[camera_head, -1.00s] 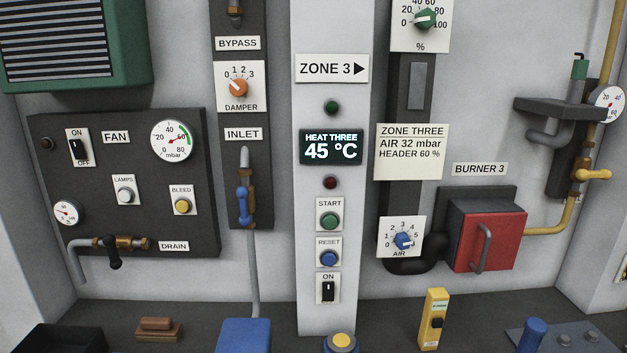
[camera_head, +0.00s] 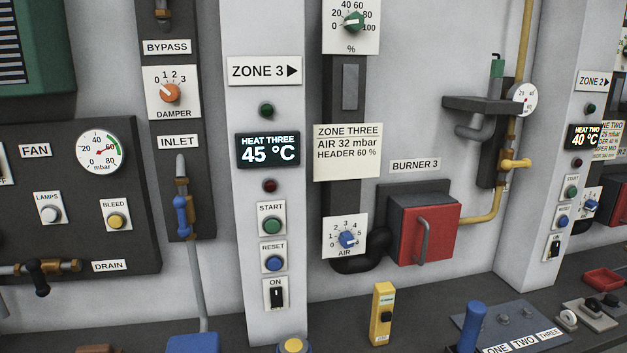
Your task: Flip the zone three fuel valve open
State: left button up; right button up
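The zone three fuel valve (camera_head: 514,164) is a brass body with a yellow lever on the vertical yellow fuel pipe (camera_head: 519,60), right of centre. Its lever points right, across the pipe. A round white gauge (camera_head: 523,99) sits above it. The pipe bends below the valve and runs left to the red burner 3 box (camera_head: 425,233). The ZONE 3 sign (camera_head: 264,71) with a right arrow is on the white pillar to the left. Neither gripper shows in the view.
A dark bracket (camera_head: 480,104) with a grey elbow pipe sticks out left of the valve. A second white pillar with a ZONE 2 sign (camera_head: 591,82) stands to the right. Below, a dark ledge holds a yellow box (camera_head: 382,314) and a plate with a blue lever (camera_head: 472,326).

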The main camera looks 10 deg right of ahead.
aim_at(525, 163)
jog(key=z, duration=1.35)
